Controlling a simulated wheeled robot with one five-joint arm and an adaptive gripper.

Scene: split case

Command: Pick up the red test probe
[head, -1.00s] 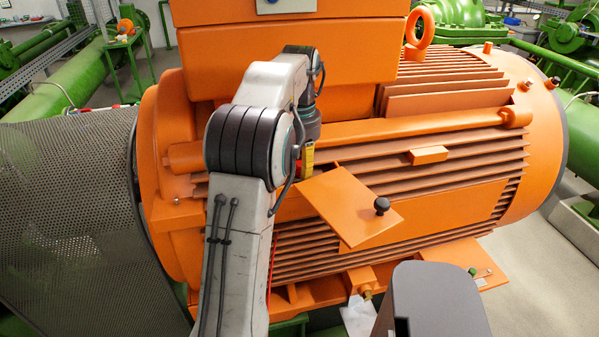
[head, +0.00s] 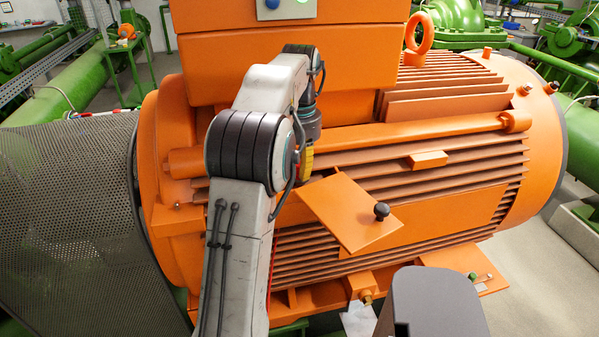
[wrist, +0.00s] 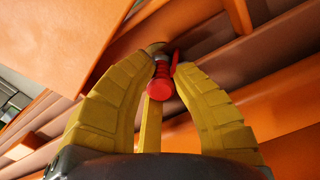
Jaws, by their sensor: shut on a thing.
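The red test probe (wrist: 160,82) shows in the wrist view as a ribbed red handle with a round end, between the tips of my yellow fingers. My gripper (wrist: 165,68) is shut on it, with fingers on both sides and a third yellow finger behind. The probe's far end is hidden among the fingers and orange metal. In the head view my gripper (head: 306,170) hangs in front of the motor's ribbed side, just above the tilted orange flap.
The large orange motor (head: 450,150) fills the middle. An orange flap (head: 345,215) with a black knob (head: 381,211) juts out beside my gripper. A perforated guard (head: 70,210) stands at left. A green-capped item (head: 472,276) rests on the orange ledge at lower right.

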